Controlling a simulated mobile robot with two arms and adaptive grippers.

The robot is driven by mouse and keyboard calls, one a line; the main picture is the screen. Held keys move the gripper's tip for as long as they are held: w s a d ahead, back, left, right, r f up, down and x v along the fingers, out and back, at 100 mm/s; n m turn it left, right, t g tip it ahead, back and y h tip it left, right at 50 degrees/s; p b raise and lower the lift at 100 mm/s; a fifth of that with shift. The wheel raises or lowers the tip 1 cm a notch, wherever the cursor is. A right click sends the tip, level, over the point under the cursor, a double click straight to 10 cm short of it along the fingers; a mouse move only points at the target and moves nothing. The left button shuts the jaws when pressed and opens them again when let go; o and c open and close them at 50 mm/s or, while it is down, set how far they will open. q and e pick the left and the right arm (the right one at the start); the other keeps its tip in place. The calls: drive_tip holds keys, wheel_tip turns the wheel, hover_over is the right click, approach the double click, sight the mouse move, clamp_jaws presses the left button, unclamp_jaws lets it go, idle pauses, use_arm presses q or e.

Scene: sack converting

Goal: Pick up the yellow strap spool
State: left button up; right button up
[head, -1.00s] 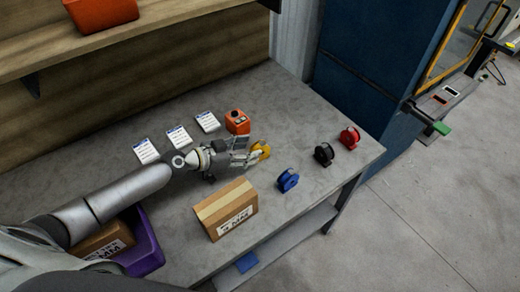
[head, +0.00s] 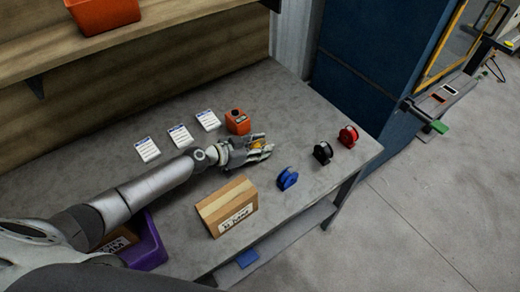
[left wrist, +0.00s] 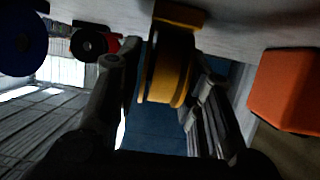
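The yellow strap spool (head: 257,143) stands on the grey table, partly hidden by my left gripper (head: 262,148) in the head view. In the left wrist view the spool (left wrist: 170,65) sits between the two fingers of my left gripper (left wrist: 160,95). The fingers are spread on either side of it, with a gap showing on the left. Whether the right finger touches it I cannot tell. My right gripper is in neither view.
A blue spool (head: 288,178), a black spool (head: 323,152) and a red spool (head: 348,135) stand to the right. An orange box-shaped item (head: 237,121) stands just behind the gripper. A cardboard box (head: 227,205) is in front. Labelled cards (head: 180,136) lie behind the arm.

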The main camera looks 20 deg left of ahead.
use_arm(q)
drive_tip(key=c, duration=0.6)
drive_tip(key=shift+r, duration=0.2)
